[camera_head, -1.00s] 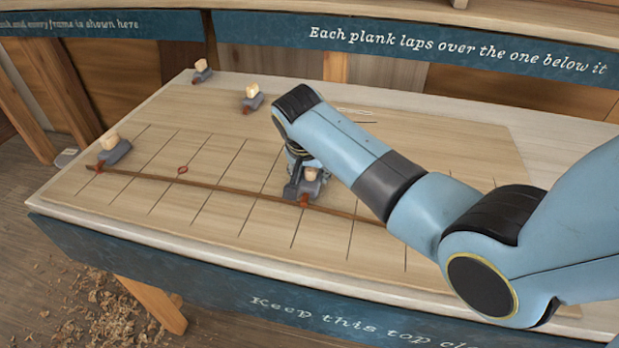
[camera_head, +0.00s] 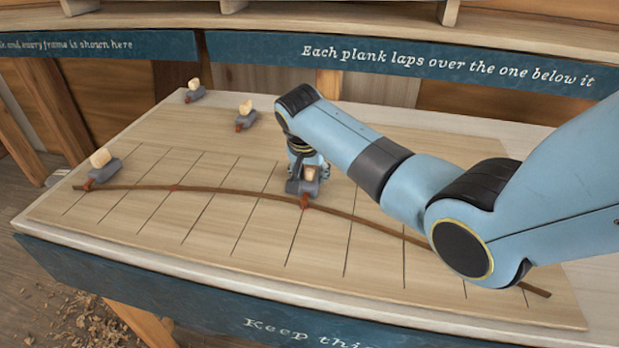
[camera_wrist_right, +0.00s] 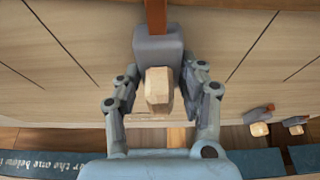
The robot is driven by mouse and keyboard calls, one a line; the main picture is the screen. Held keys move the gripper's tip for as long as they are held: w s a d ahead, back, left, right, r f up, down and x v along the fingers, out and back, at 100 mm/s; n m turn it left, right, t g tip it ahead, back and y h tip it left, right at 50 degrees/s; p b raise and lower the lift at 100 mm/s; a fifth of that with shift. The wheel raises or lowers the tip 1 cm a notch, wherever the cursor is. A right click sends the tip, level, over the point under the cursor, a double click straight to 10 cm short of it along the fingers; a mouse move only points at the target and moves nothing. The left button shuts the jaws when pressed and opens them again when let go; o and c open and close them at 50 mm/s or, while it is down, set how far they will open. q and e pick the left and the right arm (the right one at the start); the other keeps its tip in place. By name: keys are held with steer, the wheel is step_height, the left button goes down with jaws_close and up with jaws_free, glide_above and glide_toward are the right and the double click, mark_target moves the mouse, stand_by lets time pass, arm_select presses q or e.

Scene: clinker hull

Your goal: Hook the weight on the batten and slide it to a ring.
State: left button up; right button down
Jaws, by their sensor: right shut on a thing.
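My right gripper (camera_head: 306,182) is shut on a grey weight with a pale wooden knob; in the right wrist view the weight (camera_wrist_right: 157,46) sits between its fingers. The weight's reddish hook (camera_head: 305,203) is at the brown batten (camera_head: 240,191), which bows toward the back of the board. Another weight (camera_head: 105,168) stands at the batten's left end, its hook at the batten. A small red ring (camera_head: 173,187) shows at the batten between the two weights, partly covered. Any ring under my gripper is hidden. My left gripper is not in view.
Two spare weights stand at the back left, one nearer (camera_head: 246,118) and one farther (camera_head: 195,92). The pale board (camera_head: 190,245) carries dark cross lines and is otherwise clear on the left and front. My right arm covers much of the right side.

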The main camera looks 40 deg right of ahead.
mark_target(306, 194)
steer(key=shift+p, duration=0.4)
stand_by(1.0)
steer(key=c, duration=0.7)
jaws_free()
steer(key=shift+f, duration=0.1)
steer(key=v, duration=1.2)
